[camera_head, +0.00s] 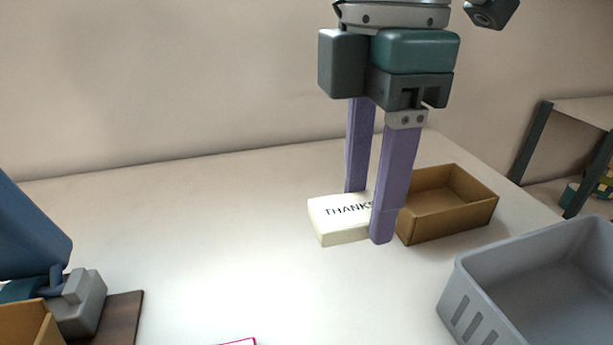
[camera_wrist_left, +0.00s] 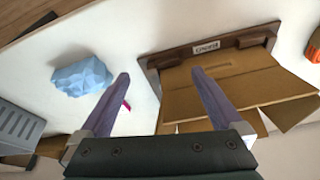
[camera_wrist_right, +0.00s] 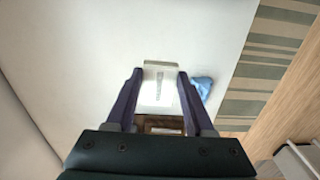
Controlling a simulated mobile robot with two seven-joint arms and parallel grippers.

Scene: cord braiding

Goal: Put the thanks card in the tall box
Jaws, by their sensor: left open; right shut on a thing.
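The thanks card (camera_head: 332,229) is a thick white slab with "THANKS" printed on top. My right gripper (camera_head: 368,215) is shut on it, one finger on each side, and covers the end of the word. The card (camera_wrist_right: 158,88) also shows between the fingers in the right wrist view. A low open brown box (camera_head: 455,220) sits just right of the card. My left gripper (camera_wrist_left: 160,76) is open and empty. An open cardboard box with spread flaps (camera_wrist_left: 235,85) lies below and right of its fingers. I cannot tell for sure which box is the tall one.
A grey bin (camera_head: 475,315) stands at the right front. A pale blue crumpled thing (camera_wrist_left: 82,76) lies on the white table. A dark wooden board (camera_head: 122,315) is at the lower left.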

